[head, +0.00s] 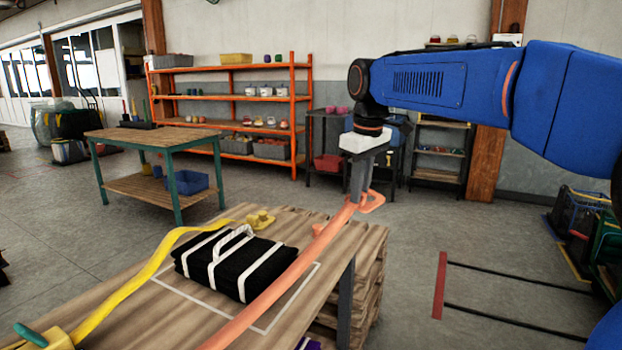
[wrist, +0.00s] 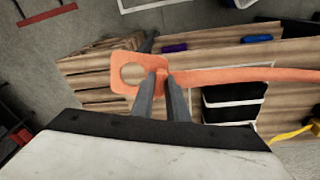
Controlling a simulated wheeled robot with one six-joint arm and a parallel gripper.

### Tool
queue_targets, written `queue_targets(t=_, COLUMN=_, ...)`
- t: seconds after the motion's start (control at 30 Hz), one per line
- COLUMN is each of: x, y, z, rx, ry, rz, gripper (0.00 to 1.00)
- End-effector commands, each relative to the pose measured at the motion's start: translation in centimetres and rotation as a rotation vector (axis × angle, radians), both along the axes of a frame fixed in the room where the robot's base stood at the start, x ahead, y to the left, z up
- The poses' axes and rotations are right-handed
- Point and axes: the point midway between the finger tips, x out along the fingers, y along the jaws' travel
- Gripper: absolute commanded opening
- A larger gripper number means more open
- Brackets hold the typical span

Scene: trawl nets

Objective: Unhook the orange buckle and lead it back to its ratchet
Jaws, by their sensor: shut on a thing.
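My gripper (head: 358,197) is shut on the orange buckle (head: 374,201), a flat orange plate with a round hole. It holds the buckle in the air above the right end of the wooden pallet top (head: 110,322). In the wrist view the buckle (wrist: 122,73) sticks out left of the fingertips (wrist: 160,78). The orange strap (head: 272,293) runs from the buckle down to the lower left, passing in front of the black bundle. It also shows in the wrist view (wrist: 240,76), running right. The orange ratchet cannot be made out; the strap's near end leaves the head view at the bottom.
A black bundle (head: 217,272) with white straps lies on the pallet inside a white outline. A yellow strap (head: 137,280) runs behind it to a yellow buckle (head: 260,219). A green-legged table (head: 150,136) and orange shelves (head: 300,120) stand behind. Floor at right is mostly clear.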

Motion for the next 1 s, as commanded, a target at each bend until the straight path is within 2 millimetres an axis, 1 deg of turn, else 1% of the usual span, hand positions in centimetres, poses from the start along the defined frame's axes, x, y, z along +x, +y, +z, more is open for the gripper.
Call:
queue_targets(t=0.03, x=1.2, y=1.2, z=0.1, rx=-0.007, ry=0.013, rz=0.031, gripper=0.00)
queue_targets(t=0.2, x=4.5, y=5.0, z=0.5, rx=-0.029, ry=0.056, rz=0.138, gripper=0.00)
queue_targets(t=0.4, x=7.3, y=8.9, z=0.4, rx=-0.050, ry=0.099, rz=0.245, gripper=0.00)
queue_targets(t=0.5, x=8.1, y=10.2, z=0.4, rx=-0.057, ry=0.113, rz=0.281, gripper=0.00)
queue_targets(t=0.6, x=8.6, y=11.0, z=0.3, rx=-0.061, ry=0.123, rz=0.303, gripper=0.00)
queue_targets(t=0.73, x=8.6, y=11.5, z=0.3, rx=-0.064, ry=0.126, rz=0.315, gripper=0.00)
queue_targets(t=0.87, x=8.0, y=11.8, z=0.3, rx=-0.063, ry=0.127, rz=0.316, gripper=0.00)
queue_targets(t=1.0, x=6.8, y=12.4, z=0.3, rx=-0.063, ry=0.127, rz=0.317, gripper=0.00)
